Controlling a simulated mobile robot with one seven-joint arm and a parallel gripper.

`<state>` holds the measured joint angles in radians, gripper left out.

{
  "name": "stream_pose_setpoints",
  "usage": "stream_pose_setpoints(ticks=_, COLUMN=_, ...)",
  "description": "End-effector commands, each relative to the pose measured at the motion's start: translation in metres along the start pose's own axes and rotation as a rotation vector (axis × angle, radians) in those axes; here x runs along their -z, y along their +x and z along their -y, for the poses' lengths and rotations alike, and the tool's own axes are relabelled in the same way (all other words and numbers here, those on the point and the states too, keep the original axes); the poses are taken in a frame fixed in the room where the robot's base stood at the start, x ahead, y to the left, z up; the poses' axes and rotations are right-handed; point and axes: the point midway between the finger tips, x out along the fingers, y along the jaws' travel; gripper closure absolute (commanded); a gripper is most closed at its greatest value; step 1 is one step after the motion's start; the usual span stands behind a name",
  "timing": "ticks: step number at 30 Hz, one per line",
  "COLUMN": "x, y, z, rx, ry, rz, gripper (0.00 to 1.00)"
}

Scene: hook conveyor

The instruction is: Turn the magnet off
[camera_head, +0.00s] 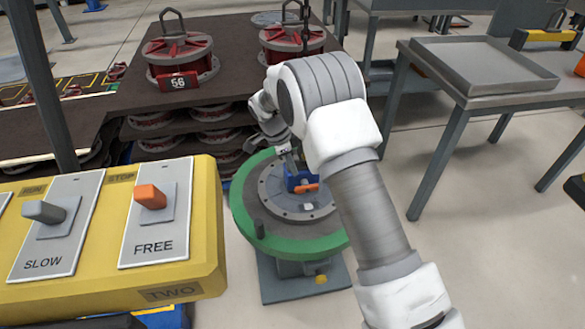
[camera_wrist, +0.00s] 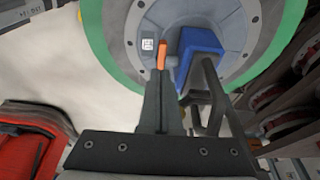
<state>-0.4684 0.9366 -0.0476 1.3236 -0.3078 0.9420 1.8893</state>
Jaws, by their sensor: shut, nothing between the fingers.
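The magnet is a blue block (camera_head: 297,182) on the round grey plate of a green-rimmed turntable (camera_head: 250,225). It also shows in the wrist view (camera_wrist: 203,45). An orange lever (camera_head: 307,187) sticks out at its side; in the wrist view the lever (camera_wrist: 162,55) stands just beyond my fingertips. A dark bar frame (camera_wrist: 213,95) beside the blue block looks like its handle. My gripper (camera_head: 288,151) is over the turntable, and in the wrist view (camera_wrist: 162,78) its fingers are together and empty. I cannot tell whether they touch the lever.
A yellow control box (camera_head: 110,280) with levers marked SLOW and FREE stands at the front left. A dark rack (camera_head: 115,85) with several red parts is behind the turntable. A grey table (camera_head: 450,75) stands at the right. Open floor lies between.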

Motion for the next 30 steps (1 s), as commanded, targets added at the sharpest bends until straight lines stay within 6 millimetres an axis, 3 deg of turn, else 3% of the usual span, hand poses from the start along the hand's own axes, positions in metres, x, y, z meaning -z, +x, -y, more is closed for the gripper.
stream_pose_setpoints(ticks=1, x=-0.001, y=0.015, z=-0.001, rx=-0.003, ry=0.000, rz=0.000, gripper=1.00)
stream_pose_setpoints(ticks=6, x=0.000, y=0.045, z=-0.001, rx=-0.003, ry=-0.001, rz=0.000, gripper=1.00)
stream_pose_setpoints(ticks=12, x=-0.001, y=0.066, z=0.000, rx=-0.001, ry=-0.001, rz=0.001, gripper=1.00)
stream_pose_setpoints(ticks=30, x=-0.002, y=0.070, z=-0.001, rx=0.000, ry=-0.002, rz=0.000, gripper=1.00)
